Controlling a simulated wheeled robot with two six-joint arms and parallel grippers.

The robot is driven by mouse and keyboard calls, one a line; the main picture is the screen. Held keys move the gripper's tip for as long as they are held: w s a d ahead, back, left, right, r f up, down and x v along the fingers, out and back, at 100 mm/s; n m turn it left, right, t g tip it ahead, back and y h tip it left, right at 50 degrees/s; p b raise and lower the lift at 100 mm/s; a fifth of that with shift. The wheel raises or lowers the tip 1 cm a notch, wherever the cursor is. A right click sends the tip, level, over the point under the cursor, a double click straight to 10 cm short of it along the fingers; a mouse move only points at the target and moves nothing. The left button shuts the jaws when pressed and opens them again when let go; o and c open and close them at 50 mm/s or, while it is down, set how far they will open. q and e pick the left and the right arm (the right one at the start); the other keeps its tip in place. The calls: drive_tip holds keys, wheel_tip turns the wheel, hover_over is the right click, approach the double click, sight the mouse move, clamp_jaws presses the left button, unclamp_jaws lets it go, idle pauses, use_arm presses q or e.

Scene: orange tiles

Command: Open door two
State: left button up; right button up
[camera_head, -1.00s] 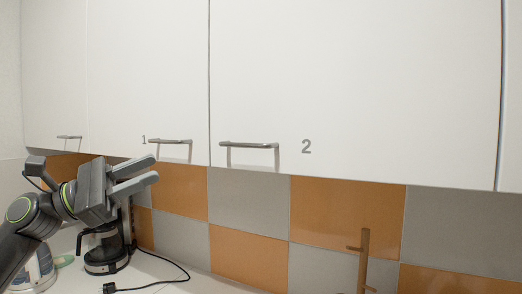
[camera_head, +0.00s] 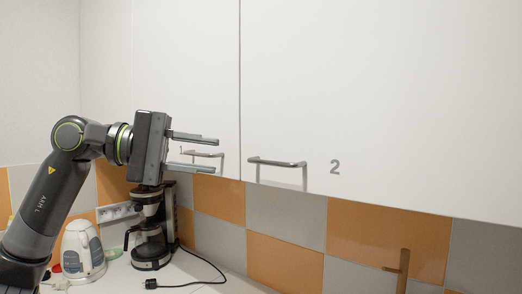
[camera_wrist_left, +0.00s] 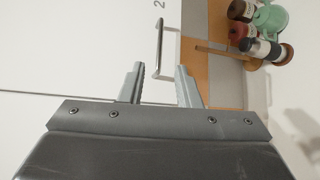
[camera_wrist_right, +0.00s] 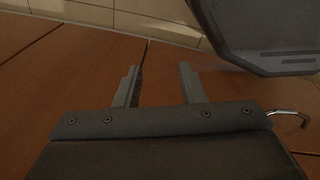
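Door two (camera_head: 400,90) is the wide white cabinet door marked with a grey 2, and it looks shut. Its metal bar handle (camera_head: 277,162) sits at its lower left corner. My left gripper (camera_head: 217,139) is open and empty, left of that handle and in front of the door marked 1 (camera_head: 190,60). In the left wrist view the handle (camera_wrist_left: 159,48) lies ahead, between the lines of the two fingers and apart from them. My right gripper (camera_wrist_right: 158,72) shows only in its own wrist view, open and empty above a brown floor.
Below the cabinets stand a coffee maker (camera_head: 152,235) and a white kettle (camera_head: 82,250) on the counter, left. A black cord (camera_head: 205,275) lies there. A wooden stand (camera_head: 402,268) is at right. Several bottles (camera_wrist_left: 262,48) show in the left wrist view.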

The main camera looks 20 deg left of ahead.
sight(266, 162)
use_arm(q)
drive_tip(key=p+x, duration=0.3)
drive_tip(key=x, duration=0.5)
drive_tip(key=shift+w+d, duration=0.15)
drive_tip(key=shift+d, duration=0.1)
drive_tip(key=shift+w+d+f+p, duration=0.15)
drive_tip(key=shift+w+d+p, duration=0.15)
drive_tip(key=shift+d, duration=0.25)
clamp_jaws()
